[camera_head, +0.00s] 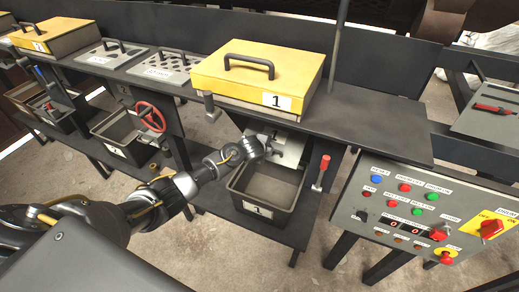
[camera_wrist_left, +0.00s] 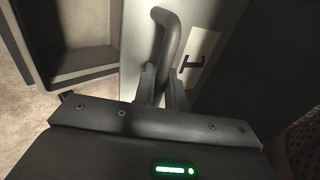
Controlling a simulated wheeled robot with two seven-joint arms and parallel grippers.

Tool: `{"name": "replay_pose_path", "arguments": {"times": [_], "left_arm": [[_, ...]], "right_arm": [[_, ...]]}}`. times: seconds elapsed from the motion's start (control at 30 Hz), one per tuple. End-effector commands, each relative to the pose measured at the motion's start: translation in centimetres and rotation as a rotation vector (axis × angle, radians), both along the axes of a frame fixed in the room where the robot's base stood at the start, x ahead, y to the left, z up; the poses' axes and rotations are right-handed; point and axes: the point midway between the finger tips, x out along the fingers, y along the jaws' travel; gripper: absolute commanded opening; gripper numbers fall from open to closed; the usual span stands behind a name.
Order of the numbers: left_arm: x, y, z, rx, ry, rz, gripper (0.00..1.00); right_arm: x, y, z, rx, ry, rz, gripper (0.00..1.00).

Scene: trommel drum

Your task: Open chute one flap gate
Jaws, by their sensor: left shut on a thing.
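The chute one flap gate (camera_head: 291,149) is a light grey panel under the yellow lid marked 1, just above the bin marked 1. In the left wrist view the gate (camera_wrist_left: 205,22) carries a white label with a 1 and a dark bent bar handle (camera_wrist_left: 166,38). My left gripper (camera_wrist_left: 162,88) is shut on this handle, one finger on each side of it. In the head view my left gripper (camera_head: 270,146) is in front of the gate and hides part of it. The gate's exact angle is hard to tell. My right gripper is not in view.
The black bin (camera_head: 251,208) marked 1 stands below the gate and looks empty. A red-handled lever (camera_head: 322,170) stands right of it. A control panel (camera_head: 410,218) with buttons is at the right. The yellow lid (camera_head: 259,75) is above. Other bins stand at the left.

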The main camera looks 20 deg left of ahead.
Motion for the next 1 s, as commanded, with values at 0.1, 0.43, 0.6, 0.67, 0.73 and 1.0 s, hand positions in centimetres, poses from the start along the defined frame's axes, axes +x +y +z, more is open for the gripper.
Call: {"name": "replay_pose_path", "arguments": {"times": [0.1, 0.43, 0.6, 0.67, 0.73, 1.0], "left_arm": [[0.3, -0.1, 0.4, -0.003, -0.008, 0.000, 0.00], [0.2, 0.0, 0.4, -0.004, -0.010, 0.001, 0.27], [0.1, 0.1, 0.3, -0.004, -0.007, 0.002, 0.29], [0.1, 0.1, 0.3, -0.003, -0.006, 0.001, 0.29], [0.1, 0.1, 0.3, -0.003, -0.006, 0.001, 0.29], [-1.8, 0.0, 1.9, -0.003, -0.008, 0.000, 0.29]], "right_arm": [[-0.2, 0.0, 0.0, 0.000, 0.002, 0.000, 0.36], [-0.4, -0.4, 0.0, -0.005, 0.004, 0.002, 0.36], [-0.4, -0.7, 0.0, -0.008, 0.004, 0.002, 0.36], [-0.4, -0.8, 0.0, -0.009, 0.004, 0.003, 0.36], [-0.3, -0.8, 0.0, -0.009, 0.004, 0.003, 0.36], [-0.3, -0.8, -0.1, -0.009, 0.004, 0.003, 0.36]]}}
